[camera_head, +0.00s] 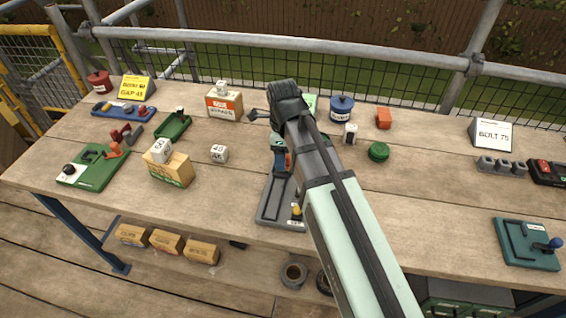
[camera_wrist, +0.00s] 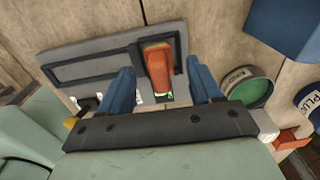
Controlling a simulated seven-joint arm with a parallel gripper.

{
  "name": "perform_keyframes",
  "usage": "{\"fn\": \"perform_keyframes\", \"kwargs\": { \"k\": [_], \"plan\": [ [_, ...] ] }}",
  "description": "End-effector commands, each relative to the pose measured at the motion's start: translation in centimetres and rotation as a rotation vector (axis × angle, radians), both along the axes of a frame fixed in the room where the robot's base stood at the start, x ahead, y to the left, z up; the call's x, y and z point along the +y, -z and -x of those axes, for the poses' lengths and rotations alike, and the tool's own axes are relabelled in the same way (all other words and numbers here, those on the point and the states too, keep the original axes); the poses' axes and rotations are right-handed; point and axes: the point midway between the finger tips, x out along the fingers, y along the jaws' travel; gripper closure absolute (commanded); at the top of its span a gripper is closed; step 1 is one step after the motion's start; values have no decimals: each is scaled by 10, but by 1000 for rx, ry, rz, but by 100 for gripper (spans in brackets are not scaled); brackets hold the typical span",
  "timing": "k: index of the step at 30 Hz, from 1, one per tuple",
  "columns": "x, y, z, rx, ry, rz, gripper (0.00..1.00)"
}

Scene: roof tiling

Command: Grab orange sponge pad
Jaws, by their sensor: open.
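My gripper (camera_wrist: 160,88) is open, its two blue fingers on either side of an orange piece (camera_wrist: 158,68) with a green lower edge. That piece sits in a dark frame at the end of a grey slotted panel (camera_wrist: 110,46); no grip on it is visible. The grey panel also shows in the head view (camera_head: 272,205), under my arm. A separate plain orange block (camera_head: 384,118) lies at the back, right of a blue pot. I cannot tell for sure which orange thing is the sponge pad.
A blue pot (camera_head: 341,107), a green round lid (camera_head: 378,151) and a small white-faced block (camera_head: 349,133) stand right of my wrist. A white cube (camera_head: 219,153) and a labelled box (camera_head: 224,106) stand left.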

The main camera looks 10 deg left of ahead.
Motion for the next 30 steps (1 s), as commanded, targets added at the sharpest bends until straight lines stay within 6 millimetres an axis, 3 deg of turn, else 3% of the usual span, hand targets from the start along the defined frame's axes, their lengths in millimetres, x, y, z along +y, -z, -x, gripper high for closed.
{"fn": "perform_keyframes", "kwargs": {
  "k": [6,13,30],
  "plan": [
    [0,19,1,1,0,0,36],
    [0,20,0,0,0,0,36],
    [0,19,0,0,0,0,91]
  ]
}}
